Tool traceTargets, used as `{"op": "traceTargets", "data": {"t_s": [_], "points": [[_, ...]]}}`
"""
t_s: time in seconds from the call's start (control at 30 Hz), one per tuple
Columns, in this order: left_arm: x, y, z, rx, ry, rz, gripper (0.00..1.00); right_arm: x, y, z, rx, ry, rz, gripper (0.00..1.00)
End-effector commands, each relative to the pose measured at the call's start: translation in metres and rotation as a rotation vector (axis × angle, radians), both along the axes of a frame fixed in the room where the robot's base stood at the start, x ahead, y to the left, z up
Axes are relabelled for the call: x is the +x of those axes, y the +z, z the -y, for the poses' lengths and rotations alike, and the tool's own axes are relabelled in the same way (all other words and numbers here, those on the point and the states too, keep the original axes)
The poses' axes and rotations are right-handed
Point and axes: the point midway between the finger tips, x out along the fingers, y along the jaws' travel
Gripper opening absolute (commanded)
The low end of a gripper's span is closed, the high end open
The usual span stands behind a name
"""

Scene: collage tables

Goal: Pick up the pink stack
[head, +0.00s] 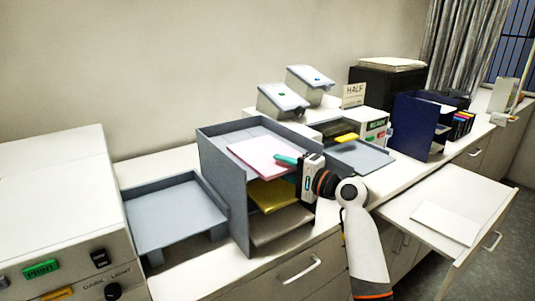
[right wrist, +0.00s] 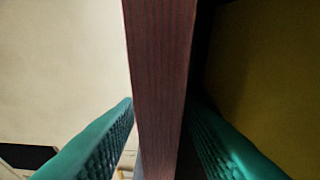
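The pink stack (head: 262,157) lies flat on the top level of the grey sorter (head: 226,190). My right gripper (head: 284,160) is at its right front edge, with one green finger above the stack; the lower finger is hidden in the head view. In the right wrist view a dark reddish edge, apparently the pink stack's (right wrist: 160,70), runs between the two green fingers of my right gripper (right wrist: 160,120). They straddle it with gaps showing lower down; contact at the tips is unclear. My left gripper is out of view.
A yellow stack (head: 273,194) lies on the level below, with another level under it. An empty grey tray (head: 175,212) is at left. A blue-grey tray (head: 360,156) and dark blue holder (head: 418,128) stand at right. A pulled-out board carries white paper (head: 446,223).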

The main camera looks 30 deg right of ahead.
Motion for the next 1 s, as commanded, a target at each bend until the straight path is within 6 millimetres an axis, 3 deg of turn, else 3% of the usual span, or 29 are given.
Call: {"op": "traceTargets", "data": {"t_s": [0.03,0.2,0.67,1.0], "points": [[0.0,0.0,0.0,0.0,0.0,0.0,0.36,0.0,0.0,0.0,0.0,0.0,0.0,0.27],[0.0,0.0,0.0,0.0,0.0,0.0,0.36,0.0,0.0,0.0,0.0,0.0,0.0,0.0],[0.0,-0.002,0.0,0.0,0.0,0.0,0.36,0.0,0.004,0.0,-0.001,0.0,0.004,0.0],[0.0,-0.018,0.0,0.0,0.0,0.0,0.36,-0.006,0.035,0.002,-0.002,-0.002,0.005,0.0]]}}
